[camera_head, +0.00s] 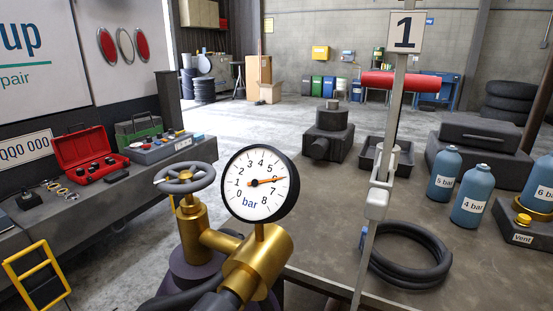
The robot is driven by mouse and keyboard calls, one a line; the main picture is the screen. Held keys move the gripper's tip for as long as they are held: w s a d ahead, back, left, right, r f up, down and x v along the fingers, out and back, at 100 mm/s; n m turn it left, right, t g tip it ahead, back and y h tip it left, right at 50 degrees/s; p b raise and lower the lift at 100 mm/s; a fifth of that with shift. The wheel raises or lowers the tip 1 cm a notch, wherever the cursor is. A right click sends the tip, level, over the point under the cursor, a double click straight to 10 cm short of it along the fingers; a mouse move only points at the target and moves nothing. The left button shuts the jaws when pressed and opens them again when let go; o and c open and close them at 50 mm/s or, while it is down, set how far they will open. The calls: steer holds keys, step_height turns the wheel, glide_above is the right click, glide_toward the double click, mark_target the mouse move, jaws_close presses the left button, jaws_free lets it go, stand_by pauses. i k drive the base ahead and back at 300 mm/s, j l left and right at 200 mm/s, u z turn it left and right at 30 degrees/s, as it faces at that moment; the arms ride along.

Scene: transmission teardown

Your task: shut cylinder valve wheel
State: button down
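The cylinder valve wheel (184,178) is a grey spoked handwheel on top of a brass valve (192,228), left of centre in the head view. The brass body joins a larger brass fitting (258,262) at its right. A round white pressure gauge (259,204), marked in bar, stands on that fitting; its orange needle points between about 6 and 7. The dark purplish cylinder (192,275) shows below the valve, cut off by the bottom edge. The wheel's turned position cannot be told. My gripper is not in view, and nothing touches the wheel.
A grey post (384,170) with a red crossbar and a "1" sign stands right of the gauge. A left bench (130,195) holds a red toolbox (85,152). Open floor lies behind.

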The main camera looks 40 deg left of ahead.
mark_target(183, 184)
steer(key=u, duration=1.25)
